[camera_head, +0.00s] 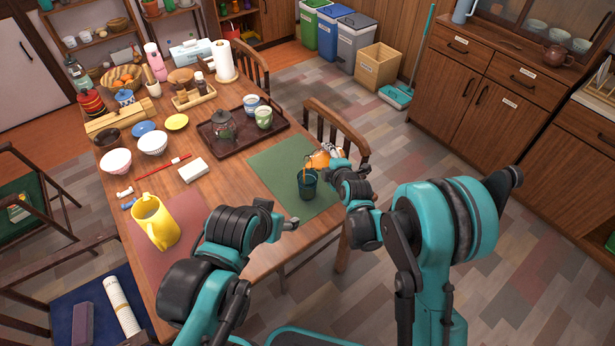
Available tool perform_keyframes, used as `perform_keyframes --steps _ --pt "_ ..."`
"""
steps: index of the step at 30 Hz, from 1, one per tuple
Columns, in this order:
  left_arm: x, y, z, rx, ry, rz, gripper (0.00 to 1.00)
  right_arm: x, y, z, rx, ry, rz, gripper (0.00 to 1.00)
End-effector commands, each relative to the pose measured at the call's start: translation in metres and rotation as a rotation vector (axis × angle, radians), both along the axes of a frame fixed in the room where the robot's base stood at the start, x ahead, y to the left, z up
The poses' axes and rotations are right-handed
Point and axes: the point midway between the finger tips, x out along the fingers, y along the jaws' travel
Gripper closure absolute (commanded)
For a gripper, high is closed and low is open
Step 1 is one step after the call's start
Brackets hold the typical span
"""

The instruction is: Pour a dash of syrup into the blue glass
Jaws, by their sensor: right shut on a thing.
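The blue glass (308,186) is dark and stands upright on the green mat (268,165) near the table's right edge. My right gripper (338,166) is shut on an orange syrup container (318,159) just above and behind the glass. The container looks tilted, with its left end close to the glass rim. A thin orange streak shows there; I cannot tell if syrup is flowing. The gripper hides part of the container. My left gripper (290,223) is over the table's front edge, clear of the glass, and its fingers are too small to read.
A dark tray (212,143) with a teapot and cups lies behind the green mat. A chair (336,132) stands against the right edge.

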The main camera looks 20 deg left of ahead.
Motion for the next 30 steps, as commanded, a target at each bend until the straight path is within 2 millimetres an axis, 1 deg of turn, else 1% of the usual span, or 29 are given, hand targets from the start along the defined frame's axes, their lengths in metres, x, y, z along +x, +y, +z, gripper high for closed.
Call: perform_keyframes --steps 13,14,16,17,19,25,29,30 --pt "0.000 0.000 -0.001 0.000 0.000 0.000 0.43 0.000 0.000 -0.001 -0.009 -0.012 0.000 0.87" --pt "0.000 0.000 0.002 0.000 0.000 0.000 0.43 0.001 -0.001 0.003 0.003 0.000 -0.002 0.87" --pt "0.000 0.000 0.020 0.000 0.000 0.000 0.43 0.001 -0.002 0.026 0.086 0.086 -0.004 0.87" --pt "0.000 0.000 0.020 0.000 0.000 0.000 0.43 0.001 -0.001 0.027 0.129 0.131 -0.004 0.87" --pt "0.000 0.000 0.016 0.000 0.000 0.000 0.43 -0.001 0.001 0.023 0.193 0.200 -0.001 0.87" --pt "0.000 0.000 0.014 0.000 0.000 0.000 0.43 -0.003 0.003 0.023 0.224 0.232 0.001 0.87" --pt "0.000 0.000 0.013 0.000 0.000 0.000 0.43 -0.005 0.004 0.026 0.295 0.308 0.000 0.87" --pt "0.000 0.000 0.008 0.000 0.000 0.000 0.43 -0.004 0.005 0.022 0.327 0.342 0.000 0.87"
